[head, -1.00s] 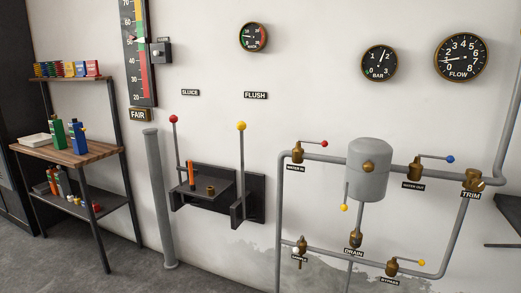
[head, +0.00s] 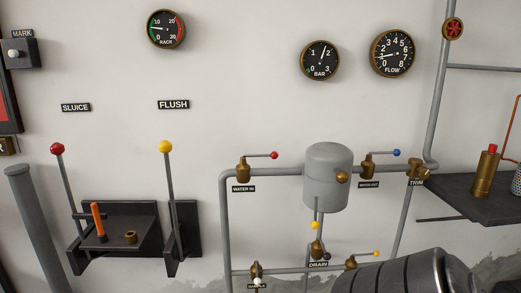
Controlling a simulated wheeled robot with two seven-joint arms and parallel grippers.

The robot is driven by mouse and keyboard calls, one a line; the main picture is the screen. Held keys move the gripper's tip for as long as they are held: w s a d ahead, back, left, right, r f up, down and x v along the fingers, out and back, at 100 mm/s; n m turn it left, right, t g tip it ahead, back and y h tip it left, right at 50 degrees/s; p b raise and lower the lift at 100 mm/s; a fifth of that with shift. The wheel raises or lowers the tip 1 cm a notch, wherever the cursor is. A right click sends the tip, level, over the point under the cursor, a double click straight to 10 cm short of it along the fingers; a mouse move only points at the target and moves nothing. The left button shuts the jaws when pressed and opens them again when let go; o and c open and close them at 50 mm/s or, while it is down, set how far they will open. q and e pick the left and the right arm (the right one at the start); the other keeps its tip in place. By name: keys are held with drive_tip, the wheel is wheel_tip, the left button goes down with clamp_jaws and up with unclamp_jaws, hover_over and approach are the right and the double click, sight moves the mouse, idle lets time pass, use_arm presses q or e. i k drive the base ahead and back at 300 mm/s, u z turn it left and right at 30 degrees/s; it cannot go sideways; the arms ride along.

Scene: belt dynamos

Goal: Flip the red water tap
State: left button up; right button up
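The red water tap is the brass valve (head: 243,174) labelled WATER IN, at the upper left corner of the grey pipe loop. Its lever lies roughly level, pointing right along the pipe, and ends in a red ball (head: 274,155). A dark ribbed part, apparently of my own arm, fills the bottom right of the head view. Neither of my grippers shows, and nothing touches the tap.
Right of the tap are the grey tank (head: 327,178) and the blue-balled WATER OUT valve (head: 369,168). Left are the tall red-knobbed SLUICE lever (head: 67,185) and yellow-knobbed FLUSH lever (head: 169,190). A dark shelf (head: 450,189) juts out at right.

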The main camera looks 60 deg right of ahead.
sight(275, 155)
drive_tip(key=z, duration=0.9)
drive_tip(key=i, duration=1)
drive_tip(key=z, duration=1.1)
